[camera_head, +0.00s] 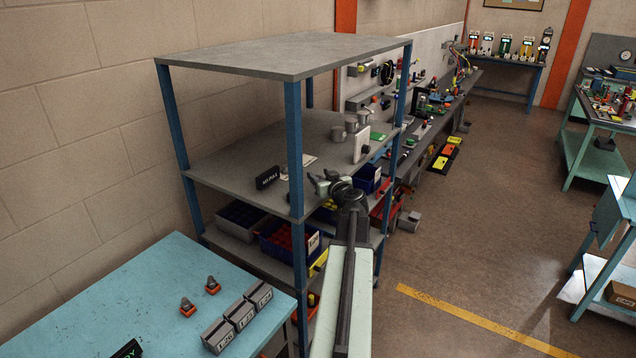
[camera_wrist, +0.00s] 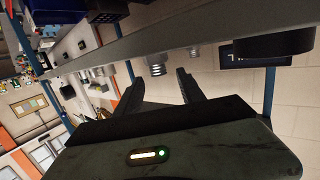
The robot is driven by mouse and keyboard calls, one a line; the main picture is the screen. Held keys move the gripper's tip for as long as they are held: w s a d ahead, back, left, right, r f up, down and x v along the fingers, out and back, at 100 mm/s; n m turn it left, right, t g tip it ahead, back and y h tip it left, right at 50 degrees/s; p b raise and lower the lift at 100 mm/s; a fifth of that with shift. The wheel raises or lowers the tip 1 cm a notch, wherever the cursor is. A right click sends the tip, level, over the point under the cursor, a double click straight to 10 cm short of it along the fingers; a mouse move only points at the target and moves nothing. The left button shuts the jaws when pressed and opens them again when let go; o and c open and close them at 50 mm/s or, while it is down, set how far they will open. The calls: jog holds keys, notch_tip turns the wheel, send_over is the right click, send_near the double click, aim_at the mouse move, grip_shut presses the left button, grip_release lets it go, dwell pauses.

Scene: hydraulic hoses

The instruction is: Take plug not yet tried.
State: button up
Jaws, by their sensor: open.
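Two small grey plugs with orange bases, one (camera_head: 187,307) nearer and one (camera_head: 212,286) farther, stand upright on the teal table at lower left in the head view. My gripper (camera_head: 322,184) is at the front corner of the shelf rack's middle shelf, well above and to the right of these plugs. In the wrist view my gripper (camera_wrist: 160,88) is open and nothing shows held between its fingers. Beyond the fingers, a ribbed metal fitting (camera_wrist: 156,66) and a smaller one (camera_wrist: 194,50) sit along a grey shelf edge. I cannot tell whether these are plugs.
The blue-posted rack's middle shelf (camera_head: 235,160) bears a black sign (camera_head: 267,177), grey cylinders (camera_head: 351,125) and a white plate (camera_head: 362,143). Grey labelled boxes (camera_head: 239,315) stand beside the plugs. Bins (camera_head: 285,245) fill the lower shelf. Open floor (camera_head: 470,240) lies to the right.

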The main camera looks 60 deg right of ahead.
jog(key=shift+w+d+f, duration=0.1)
jog(key=shift+d+f, duration=0.05)
jog(key=shift+f, duration=0.05)
jog(key=b+x, duration=0.1)
jog(key=x, duration=0.1)
jog(key=f+b+x, duration=0.1)
jog(key=x, duration=0.1)
jog(key=shift+w, duration=0.25)
jog(key=shift+s+r, duration=0.1)
grip_shut()
